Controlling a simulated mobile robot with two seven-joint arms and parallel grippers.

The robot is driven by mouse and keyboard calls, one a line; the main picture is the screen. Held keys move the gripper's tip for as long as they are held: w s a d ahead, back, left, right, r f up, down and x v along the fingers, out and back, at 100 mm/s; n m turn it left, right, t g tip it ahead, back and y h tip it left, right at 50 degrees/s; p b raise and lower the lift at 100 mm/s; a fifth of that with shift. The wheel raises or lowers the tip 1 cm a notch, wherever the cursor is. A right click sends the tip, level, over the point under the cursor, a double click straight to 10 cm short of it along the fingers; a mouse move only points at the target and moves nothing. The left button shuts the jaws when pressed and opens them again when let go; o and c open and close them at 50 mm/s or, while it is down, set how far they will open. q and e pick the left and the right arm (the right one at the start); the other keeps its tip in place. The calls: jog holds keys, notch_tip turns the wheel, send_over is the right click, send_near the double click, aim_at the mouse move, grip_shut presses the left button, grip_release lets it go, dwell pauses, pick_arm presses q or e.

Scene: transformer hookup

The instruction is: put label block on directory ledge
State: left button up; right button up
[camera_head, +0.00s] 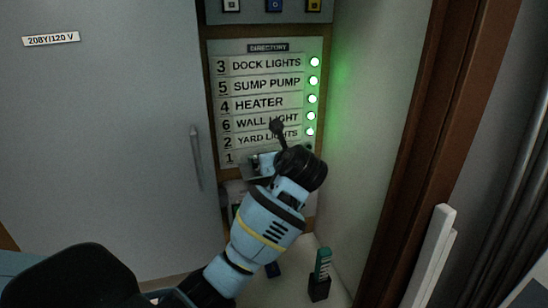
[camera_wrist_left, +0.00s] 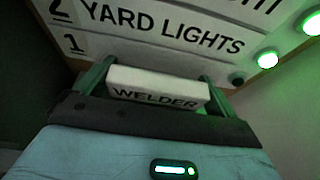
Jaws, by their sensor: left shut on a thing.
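The white label block reading WELDER (camera_wrist_left: 155,88) is between the green fingers of my left gripper (camera_wrist_left: 157,80), which is shut on it. The directory board (camera_head: 268,46) has ledge rows; rows 3, 5, 4, 6 and 2 carry labels such as DOCK LIGHTS and YARD LIGHTS (camera_wrist_left: 165,25). Row 1 (camera_wrist_left: 75,43) at the bottom shows no label. The block is just in front of and below row 1 in the left wrist view; contact with the ledge cannot be told. In the head view my left gripper (camera_head: 262,165) is at the board's bottom, partly hidden by my wrist. My right gripper is not in view.
Green lamps (camera_head: 312,99) glow beside the labelled rows; the lamp at row 1 (camera_wrist_left: 237,79) is dark. A grey cabinet door with a handle (camera_head: 196,158) stands left, a side wall right. A small dark block with a green top (camera_head: 321,265) stands below on the floor surface.

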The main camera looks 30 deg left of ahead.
pick_arm(q)
jog(key=shift+f, duration=0.15)
jog(key=o, duration=0.7)
jog(key=shift+s+d+r, duration=0.1)
jog(key=shift+r, duration=0.1)
jog(key=v, duration=1.1)
jog(key=shift+s+d+r, duration=0.2)
jog(key=shift+d, duration=0.05)
